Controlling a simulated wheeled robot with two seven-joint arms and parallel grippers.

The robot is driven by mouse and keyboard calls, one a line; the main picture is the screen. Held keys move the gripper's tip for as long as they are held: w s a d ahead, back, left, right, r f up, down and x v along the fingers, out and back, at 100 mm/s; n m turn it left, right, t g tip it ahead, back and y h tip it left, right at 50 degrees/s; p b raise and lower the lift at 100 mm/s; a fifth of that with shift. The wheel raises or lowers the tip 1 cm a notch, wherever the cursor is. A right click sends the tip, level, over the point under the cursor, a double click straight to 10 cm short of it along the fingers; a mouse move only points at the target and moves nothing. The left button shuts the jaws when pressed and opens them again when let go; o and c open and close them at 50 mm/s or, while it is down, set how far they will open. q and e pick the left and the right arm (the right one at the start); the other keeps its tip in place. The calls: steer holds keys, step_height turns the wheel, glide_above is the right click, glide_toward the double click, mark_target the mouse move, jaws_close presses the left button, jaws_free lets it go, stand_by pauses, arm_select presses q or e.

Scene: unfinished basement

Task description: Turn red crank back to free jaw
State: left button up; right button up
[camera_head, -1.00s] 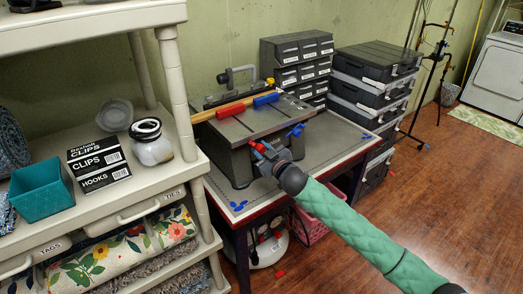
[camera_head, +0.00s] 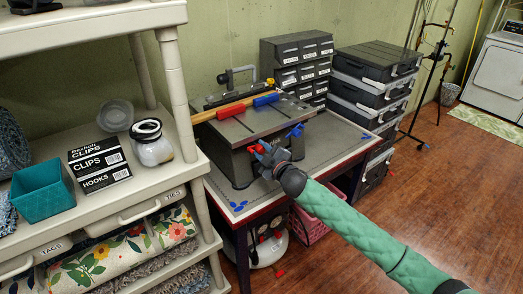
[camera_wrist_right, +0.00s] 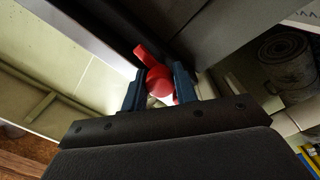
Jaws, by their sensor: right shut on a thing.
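A grey bench machine (camera_head: 238,131) stands on the table, with a red block (camera_head: 229,110) and a blue block (camera_head: 266,99) on top along a wooden strip (camera_head: 203,116). The red crank (camera_wrist_right: 158,80) is on the machine's front; only a small red part (camera_head: 257,148) shows in the head view. My right gripper (camera_head: 264,152) is at that front face, shut on the red crank. In the right wrist view its blue fingers (camera_wrist_right: 157,88) are on both sides of the crank, one red arm reaching up left. A blue handle (camera_head: 296,130) is on the machine's right. My left gripper is out of view.
The table (camera_head: 330,152) has bare room right of the machine. A cream shelf (camera_head: 185,165) with a teal bin (camera_head: 42,194), a clips box (camera_head: 98,166) and a jar (camera_head: 151,145) is close on the left. Drawer units (camera_head: 296,62) and stacked cases (camera_head: 375,70) stand behind.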

steer(key=n, duration=0.5)
steer(key=shift+n+p, duration=0.3)
steer(key=shift+n, duration=1)
steer(key=shift+n+y+p, duration=0.35)
steer(key=shift+n+y, duration=0.05)
steer(key=shift+n, duration=0.6)
steer(key=n+p, duration=0.1)
steer(key=n, duration=0.3)
steer(key=shift+n, duration=1.1)
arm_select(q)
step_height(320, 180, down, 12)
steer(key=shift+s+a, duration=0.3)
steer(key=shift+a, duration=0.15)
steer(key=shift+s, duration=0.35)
arm_select(e)
steer(key=shift+f, duration=0.1)
